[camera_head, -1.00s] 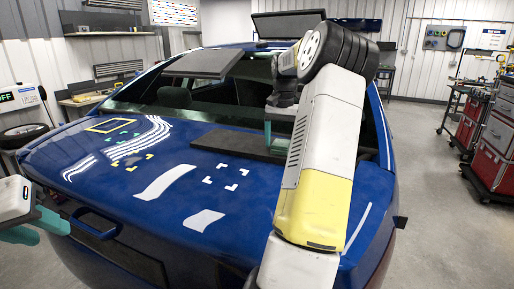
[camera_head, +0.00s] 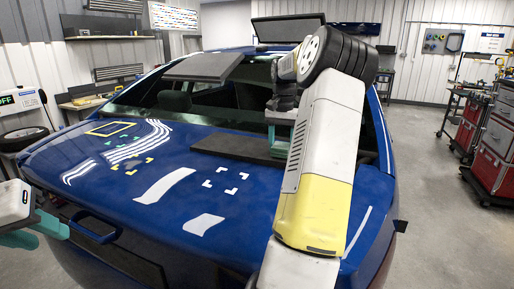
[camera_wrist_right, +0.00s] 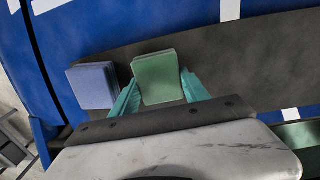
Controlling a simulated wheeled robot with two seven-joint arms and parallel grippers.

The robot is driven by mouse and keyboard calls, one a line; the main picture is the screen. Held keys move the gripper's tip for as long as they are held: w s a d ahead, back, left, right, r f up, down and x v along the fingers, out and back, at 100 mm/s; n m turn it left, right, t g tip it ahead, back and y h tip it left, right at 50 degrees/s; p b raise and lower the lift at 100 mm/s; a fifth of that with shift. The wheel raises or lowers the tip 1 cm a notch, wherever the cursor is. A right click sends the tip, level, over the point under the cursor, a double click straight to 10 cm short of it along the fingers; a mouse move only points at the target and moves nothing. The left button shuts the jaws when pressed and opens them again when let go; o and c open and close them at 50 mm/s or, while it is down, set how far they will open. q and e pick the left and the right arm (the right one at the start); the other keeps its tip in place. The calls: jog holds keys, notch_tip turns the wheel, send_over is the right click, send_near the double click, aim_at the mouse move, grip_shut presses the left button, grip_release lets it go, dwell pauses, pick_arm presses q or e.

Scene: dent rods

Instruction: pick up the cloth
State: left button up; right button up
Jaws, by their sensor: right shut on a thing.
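A green folded cloth (camera_wrist_right: 158,78) sits between the teal fingers of my right gripper (camera_wrist_right: 160,92) in the right wrist view, and the gripper is shut on it. A blue-grey folded cloth (camera_wrist_right: 92,86) lies just left of it, outside the fingers, on a dark pad (camera_wrist_right: 235,70). In the head view my right gripper (camera_head: 279,143) is at the right end of the dark pad on the blue car's rear; the cloths are hidden there. My left gripper (camera_head: 52,234) is at the left edge, empty, with its fingers apart.
The blue car (camera_head: 120,195) fills the middle, with white strips and yellow marks on its lid. Another dark panel (camera_head: 205,66) rests higher up near the rear window. A red tool cabinet (camera_head: 490,150) stands at the right; the floor beside the car is clear.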

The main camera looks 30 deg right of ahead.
aim_at(282, 145)
jog(key=shift+r, duration=0.75)
jog(key=shift+s+a+r, duration=0.15)
jog(key=shift+s+r, duration=0.05)
jog(key=shift+r, duration=0.7)
jog(key=s+a+r, duration=0.1)
jog(key=s+a, duration=0.8)
jog(key=s, duration=0.3)
jog(key=shift+s+a+r, duration=0.15)
jog(key=shift+s, duration=0.1)
